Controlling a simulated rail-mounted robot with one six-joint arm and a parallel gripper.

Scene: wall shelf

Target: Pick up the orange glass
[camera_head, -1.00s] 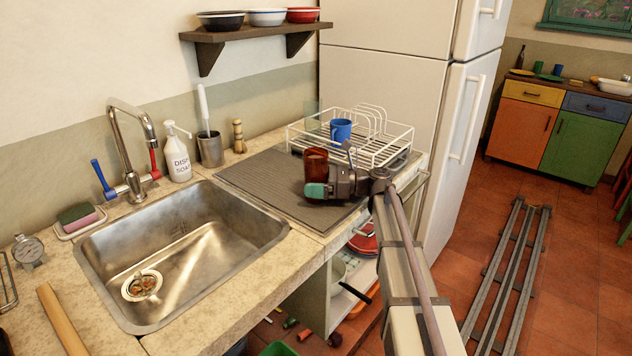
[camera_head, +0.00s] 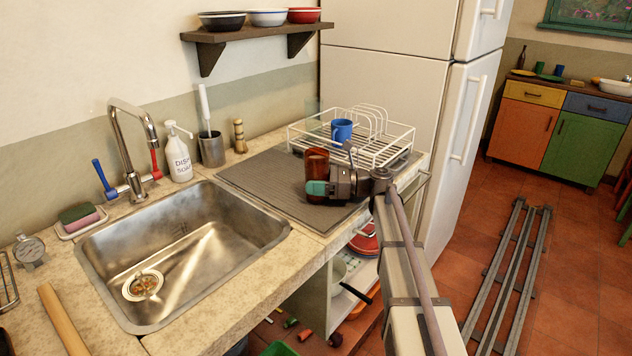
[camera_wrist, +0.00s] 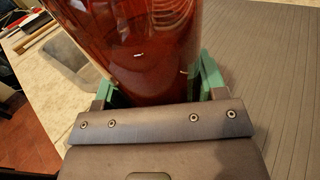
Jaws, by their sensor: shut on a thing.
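The orange glass (camera_head: 316,164) is a translucent brown-orange tumbler, upright over the grey drying mat (camera_head: 262,186) beside the dish rack. In the wrist view the glass (camera_wrist: 145,40) fills the top middle, between the two green fingers. My gripper (camera_head: 318,188) is shut on its lower part, coming from the front right; in the wrist view my gripper (camera_wrist: 155,88) has a finger on each side of the glass. The base of the glass is hidden by my gripper, so I cannot tell whether it touches the mat.
A white wire dish rack (camera_head: 390,150) holding a blue mug (camera_head: 341,130) stands just behind the glass. The sink (camera_head: 180,245) is to the left, with a soap bottle (camera_head: 180,158) behind it. A shelf with bowls (camera_head: 250,32) hangs above. The mat's left part is bare.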

